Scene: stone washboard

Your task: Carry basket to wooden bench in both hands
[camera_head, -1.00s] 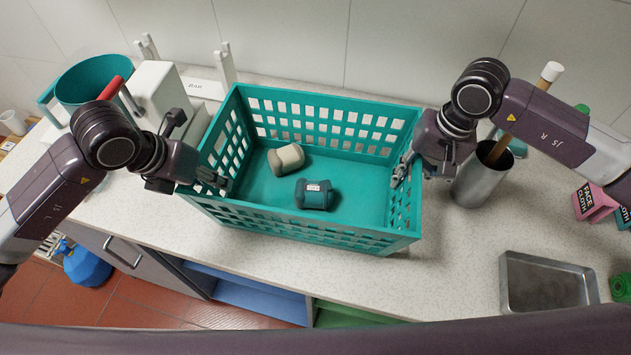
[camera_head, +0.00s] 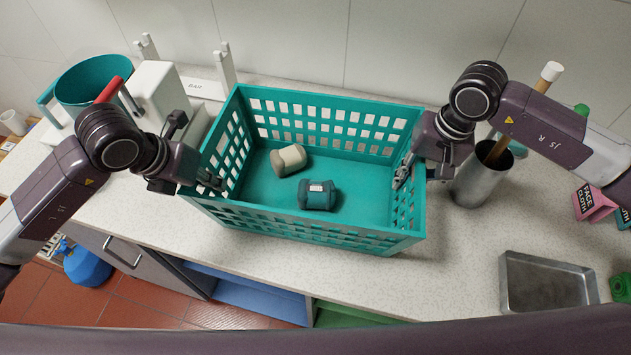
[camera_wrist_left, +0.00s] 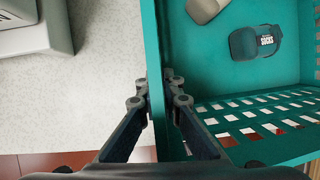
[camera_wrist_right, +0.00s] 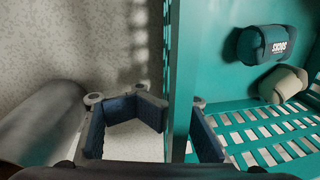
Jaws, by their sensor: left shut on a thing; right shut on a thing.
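A teal slatted basket (camera_head: 262,185) sits over the speckled counter; I cannot tell whether it is lifted clear. Inside lie a dark teal roll labelled socks (camera_head: 317,195) and a beige roll (camera_head: 288,160). My left gripper (camera_head: 212,182) is shut on the basket's left wall, one finger inside and one outside, as the left wrist view (camera_wrist_left: 159,98) shows. My right gripper (camera_head: 405,172) is shut on the right wall; in the right wrist view (camera_wrist_right: 180,105) the wall passes between its fingers. The wooden bench cannot be made out.
A metal cylinder (camera_head: 478,182) with a wooden-handled tool stands close to the right of the basket. A metal tray (camera_head: 545,285) lies at front right. A white scale (camera_head: 160,92) and teal bucket (camera_head: 92,82) stand at left. The counter's front edge (camera_head: 290,280) is near.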

